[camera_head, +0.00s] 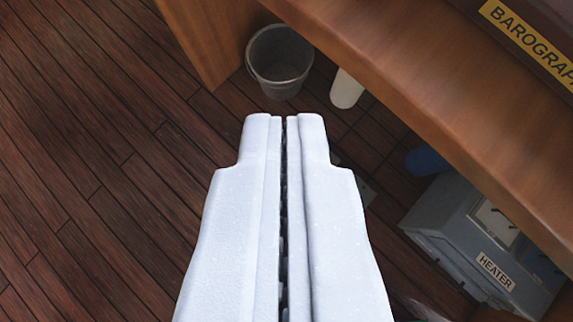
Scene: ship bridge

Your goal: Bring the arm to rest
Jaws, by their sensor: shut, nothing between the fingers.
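My gripper (285,118) is in the middle of the view, pale grey-white, pointing up the picture. Its two fingers lie side by side with only a thin dark seam between them. It is shut and holds nothing. It hangs over the dark wooden plank floor (90,160) and appears clear of everything around it.
A wooden counter (430,80) with a yellow "BAROGRAPH" label (530,40) crosses the upper right. Below it are a grey bucket (280,85), a white cylinder (346,89), a blue object (427,161) and a grey box labelled "HEATER" (450,225). The left floor is clear.

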